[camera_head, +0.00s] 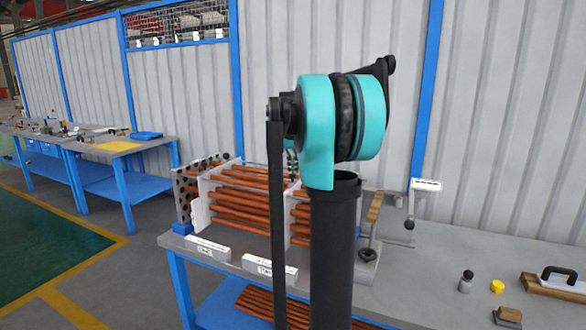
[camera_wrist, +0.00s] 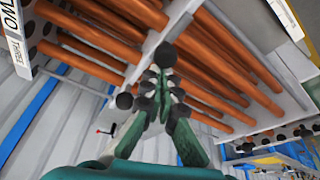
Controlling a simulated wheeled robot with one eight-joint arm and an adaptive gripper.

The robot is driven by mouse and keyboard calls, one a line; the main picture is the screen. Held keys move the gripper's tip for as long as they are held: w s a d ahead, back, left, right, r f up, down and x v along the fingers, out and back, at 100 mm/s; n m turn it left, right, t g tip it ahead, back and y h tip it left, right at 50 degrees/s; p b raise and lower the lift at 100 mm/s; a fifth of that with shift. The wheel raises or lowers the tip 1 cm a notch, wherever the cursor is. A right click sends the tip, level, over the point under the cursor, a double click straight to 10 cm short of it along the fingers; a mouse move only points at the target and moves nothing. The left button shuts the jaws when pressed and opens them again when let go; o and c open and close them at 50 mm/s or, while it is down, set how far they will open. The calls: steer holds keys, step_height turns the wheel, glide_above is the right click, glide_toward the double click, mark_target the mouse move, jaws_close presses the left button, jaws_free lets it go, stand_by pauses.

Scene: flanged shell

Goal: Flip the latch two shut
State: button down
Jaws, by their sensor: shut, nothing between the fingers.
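The flanged shell shows in the head view as a rack of copper tubes (camera_head: 240,206) between pale perforated plates on the bench. My gripper (camera_wrist: 163,62) is shut and empty in the wrist view, its dark fingertips together in front of the copper tubes (camera_wrist: 215,50). Whether it touches them I cannot tell. A label with the words TWO and THREE (camera_wrist: 14,42) is at the upper left of the wrist view. I cannot make out latch two for certain in either view. In the head view my arm hides the middle of the shell and most of the gripper.
The grey bench (camera_head: 430,270) carries a crank-like stand (camera_head: 410,215), a small weight (camera_head: 466,281), a yellow cap (camera_head: 497,286) and a black-handled trowel (camera_head: 557,284). More tubes (camera_head: 265,305) lie on the lower shelf. A panelled wall stands behind.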

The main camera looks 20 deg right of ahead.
steer(key=shift+s+a, duration=1.25)
steer(key=w+d, duration=0.2)
steer(key=w, duration=0.2)
steer(key=v, duration=1)
steer(key=shift+a, duration=0.2)
steer(key=shift+s, duration=0.2)
